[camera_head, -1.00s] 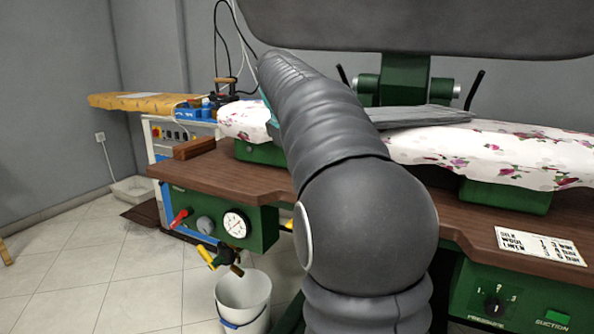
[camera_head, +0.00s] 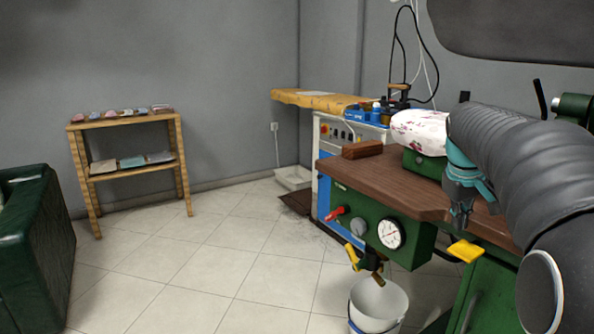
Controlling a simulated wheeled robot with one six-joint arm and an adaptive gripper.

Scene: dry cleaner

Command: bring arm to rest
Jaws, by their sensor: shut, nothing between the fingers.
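My arm (camera_head: 520,160) reaches in from the right side of the view, in dark grey ribbed sleeving. My gripper (camera_head: 461,220), with teal parts, hangs at its far end and points down in front of the brown wooden table (camera_head: 385,186) of the press. Its fingers are shut with nothing between them. A flowered cloth-covered board (camera_head: 418,130) is partly hidden behind the arm. I cannot tell how far the gripper is from the table edge.
A gauge panel (camera_head: 365,222) and yellow lever (camera_head: 466,250) are near the gripper. A white bucket (camera_head: 378,308) stands below. A wooden shelf (camera_head: 125,122) and green armchair (camera_head: 35,235) are at the left. The tiled floor (camera_head: 215,265) between is clear.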

